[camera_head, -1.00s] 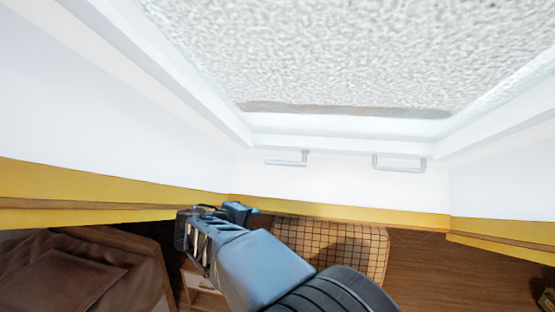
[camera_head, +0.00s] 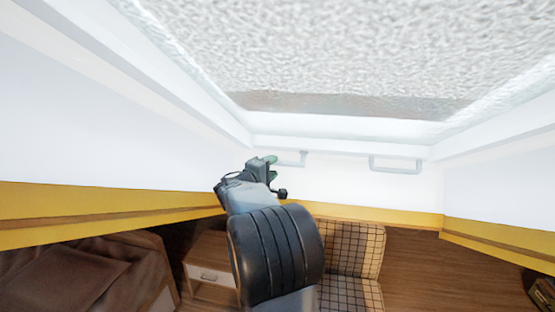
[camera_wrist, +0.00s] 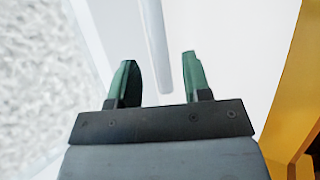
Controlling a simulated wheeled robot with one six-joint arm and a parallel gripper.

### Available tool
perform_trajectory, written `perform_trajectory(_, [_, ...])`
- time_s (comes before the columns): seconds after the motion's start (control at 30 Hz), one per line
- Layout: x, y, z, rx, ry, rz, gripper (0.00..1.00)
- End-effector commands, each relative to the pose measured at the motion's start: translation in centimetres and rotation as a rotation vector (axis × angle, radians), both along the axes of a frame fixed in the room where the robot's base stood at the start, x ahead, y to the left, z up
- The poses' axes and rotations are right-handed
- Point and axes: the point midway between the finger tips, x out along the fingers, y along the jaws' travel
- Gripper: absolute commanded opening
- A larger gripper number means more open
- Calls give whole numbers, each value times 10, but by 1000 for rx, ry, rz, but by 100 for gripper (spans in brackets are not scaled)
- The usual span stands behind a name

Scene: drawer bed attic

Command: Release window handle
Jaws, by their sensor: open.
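The skylight window (camera_head: 340,60) with textured glass fills the top of the head view. A grey left window handle (camera_head: 291,162) sits on the white panel below it, partly hidden by my gripper. A similar right handle (camera_head: 396,169) is fully visible. My gripper (camera_head: 262,163) is open beside the left handle's left end. In the wrist view, a handle bar (camera_wrist: 154,45) appears between the green fingertips of my gripper (camera_wrist: 160,65), apart from both. I cannot tell whether it lies within the jaws or beyond them.
A yellow wooden band (camera_head: 100,212) runs below the white walls. Below are a brown bed (camera_head: 90,275), a small cabinet with a drawer (camera_head: 212,262) and a checkered chair (camera_head: 352,250). The space right of my arm is free.

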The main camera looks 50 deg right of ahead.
Motion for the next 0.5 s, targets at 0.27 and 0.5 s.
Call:
perform_trajectory(0.27, [5, -29, 2, 2, 0, 0, 44])
perform_trajectory(0.5, [6, -34, 1, 1, 0, 1, 44])
